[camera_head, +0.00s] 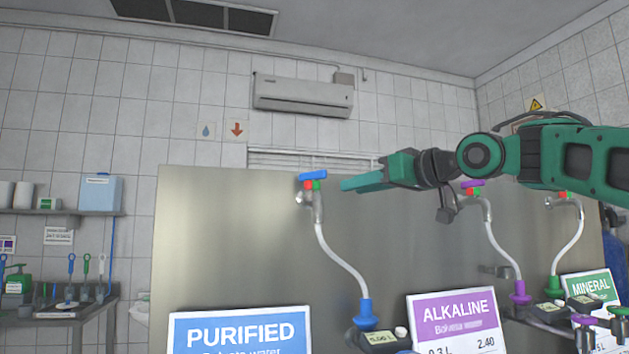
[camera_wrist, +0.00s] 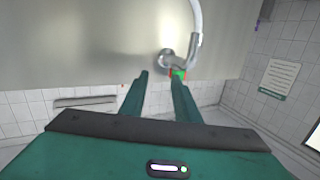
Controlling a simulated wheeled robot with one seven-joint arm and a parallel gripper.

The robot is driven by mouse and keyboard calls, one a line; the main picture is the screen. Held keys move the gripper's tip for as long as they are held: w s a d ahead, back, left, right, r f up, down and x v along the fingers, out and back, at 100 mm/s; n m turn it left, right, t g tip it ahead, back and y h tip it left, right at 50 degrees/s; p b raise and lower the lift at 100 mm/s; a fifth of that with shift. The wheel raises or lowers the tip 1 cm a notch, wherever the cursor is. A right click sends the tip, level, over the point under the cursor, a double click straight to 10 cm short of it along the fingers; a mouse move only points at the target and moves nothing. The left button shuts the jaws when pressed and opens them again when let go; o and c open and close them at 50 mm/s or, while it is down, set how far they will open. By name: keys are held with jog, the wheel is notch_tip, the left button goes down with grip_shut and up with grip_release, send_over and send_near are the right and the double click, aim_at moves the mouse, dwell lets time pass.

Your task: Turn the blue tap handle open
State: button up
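The blue tap handle (camera_head: 313,175) sits on top of the metal tap (camera_head: 317,205) above the PURIFIED sign, lying crosswise with red and green marks just below it. My gripper (camera_head: 345,185) is to the right of this handle in the head view, pointing left at about its height and apart from it in the picture. In the wrist view my gripper (camera_wrist: 160,78) has its two green fingers parted with nothing held between them. A metal tap (camera_wrist: 168,62) with a white hose and red and green marks shows beyond the right finger's tip; no blue handle can be made out there.
A purple-handled tap (camera_head: 473,184) is partly behind my arm, and another tap (camera_head: 563,200) stands farther right. A white hose (camera_head: 340,258) hangs from the blue-handled tap. The steel panel (camera_head: 220,240) left of it is clear.

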aim_at(313, 173)
jog(key=shift+n+y, duration=0.8)
jog(key=a+r, duration=0.1)
jog(key=r, duration=0.1)
jog(key=a+r, duration=0.1)
jog(key=a, duration=0.1)
jog(key=shift+s+a+r, duration=0.25)
jog(key=shift+s+r, duration=0.1)
jog(key=shift+s, duration=0.05)
jog(key=x, duration=1)
jog(key=shift+f, duration=0.2)
jog(key=shift+c, duration=0.6)
grip_shut()
jog(key=shift+d, duration=0.15)
